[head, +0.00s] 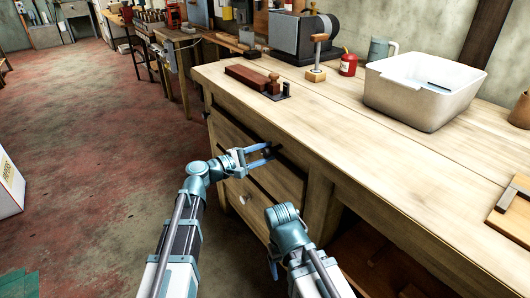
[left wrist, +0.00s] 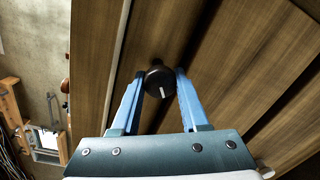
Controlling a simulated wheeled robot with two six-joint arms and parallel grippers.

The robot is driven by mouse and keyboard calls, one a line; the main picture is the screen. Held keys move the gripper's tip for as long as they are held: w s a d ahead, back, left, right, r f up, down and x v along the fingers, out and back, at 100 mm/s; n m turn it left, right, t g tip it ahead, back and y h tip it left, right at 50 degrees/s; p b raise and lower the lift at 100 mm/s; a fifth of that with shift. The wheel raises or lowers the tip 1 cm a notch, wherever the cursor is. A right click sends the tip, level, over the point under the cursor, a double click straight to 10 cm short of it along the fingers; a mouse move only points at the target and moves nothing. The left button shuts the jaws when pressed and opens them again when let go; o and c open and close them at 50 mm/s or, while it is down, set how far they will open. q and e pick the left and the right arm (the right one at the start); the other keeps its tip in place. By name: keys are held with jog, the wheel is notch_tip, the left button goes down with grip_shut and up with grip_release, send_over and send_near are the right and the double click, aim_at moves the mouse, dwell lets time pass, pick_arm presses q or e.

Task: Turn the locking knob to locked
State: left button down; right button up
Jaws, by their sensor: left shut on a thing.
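The locking knob (left wrist: 156,79) is round and black with a short white mark on its face. In the left wrist view it sits between the two blue fingertips, against the wooden front of the workbench. The white mark stands close to upright in that view. My left gripper (head: 268,154) is at the upper drawer front, its fingers closed on the knob; in the head view the fingers mostly hide the knob. The left gripper also shows in the left wrist view (left wrist: 161,84). My right gripper (head: 273,268) is low in front of the bench, mostly hidden by its own arm.
The workbench top (head: 350,125) overhangs the drawers. The floor (head: 90,150) to the left is mostly clear.

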pick_arm(q)
jog(key=m, duration=0.6)
jog(key=shift+s, duration=0.1)
jog(key=m, duration=0.5)
jog(key=shift+t+y, duration=0.3)
jog(key=m, duration=0.5)
jog(key=shift+s+d+t, duration=0.1)
jog(key=shift+t, duration=0.2)
jog(key=m, duration=0.5)
jog(key=shift+r+m+b, duration=0.1)
jog(key=shift+m+b, duration=0.25)
jog(key=shift+m, duration=0.35)
jog(key=shift+c, duration=2.2)
grip_release()
jog(key=v, duration=1.3)
jog(key=shift+s+a, duration=0.25)
jog(key=shift+s, duration=0.05)
